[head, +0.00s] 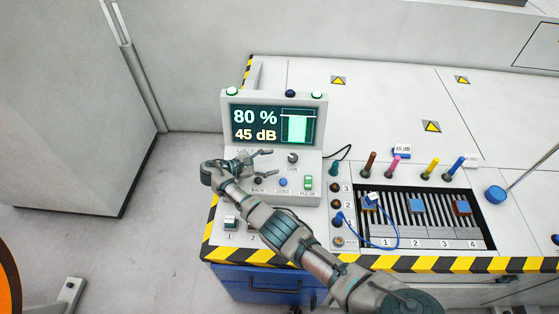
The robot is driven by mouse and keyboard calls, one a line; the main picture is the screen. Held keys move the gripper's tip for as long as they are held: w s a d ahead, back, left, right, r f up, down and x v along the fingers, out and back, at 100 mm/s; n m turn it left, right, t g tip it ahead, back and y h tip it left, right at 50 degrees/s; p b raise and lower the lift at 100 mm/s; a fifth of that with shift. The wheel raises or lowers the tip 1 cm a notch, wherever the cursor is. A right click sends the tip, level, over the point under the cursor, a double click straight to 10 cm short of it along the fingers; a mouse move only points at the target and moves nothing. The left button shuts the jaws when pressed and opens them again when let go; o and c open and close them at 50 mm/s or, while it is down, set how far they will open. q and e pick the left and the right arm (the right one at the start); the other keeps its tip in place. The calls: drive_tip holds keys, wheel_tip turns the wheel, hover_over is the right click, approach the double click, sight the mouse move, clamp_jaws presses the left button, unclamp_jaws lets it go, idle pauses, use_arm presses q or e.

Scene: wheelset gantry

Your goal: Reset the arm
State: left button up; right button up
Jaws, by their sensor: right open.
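My right arm comes in from the bottom right of the head view and reaches up and left across the front of the console table. My right gripper (262,161) is at its end, open and empty, in front of the instrument panel (311,166). It is just below the screen (268,126), which reads 80 % and 45 dB. Near the gripper are the GAIN knob (292,158), a blue ZERO button (283,182) and a green PULSE switch (308,182). The gripper and wrist cover part of the panel's left side. I cannot tell whether the gripper touches the panel. My left gripper is not in view.
The table (376,109) has striped edges. A slotted bay (433,228) holds several coloured blocks, with a blue cable (397,239) looping over it. Several coloured plugs (397,166) stand behind it. A blue drawer (262,283) is below.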

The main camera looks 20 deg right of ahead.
drive_tip(key=shift+a, duration=0.4)
drive_tip(key=shift+d, duration=0.1)
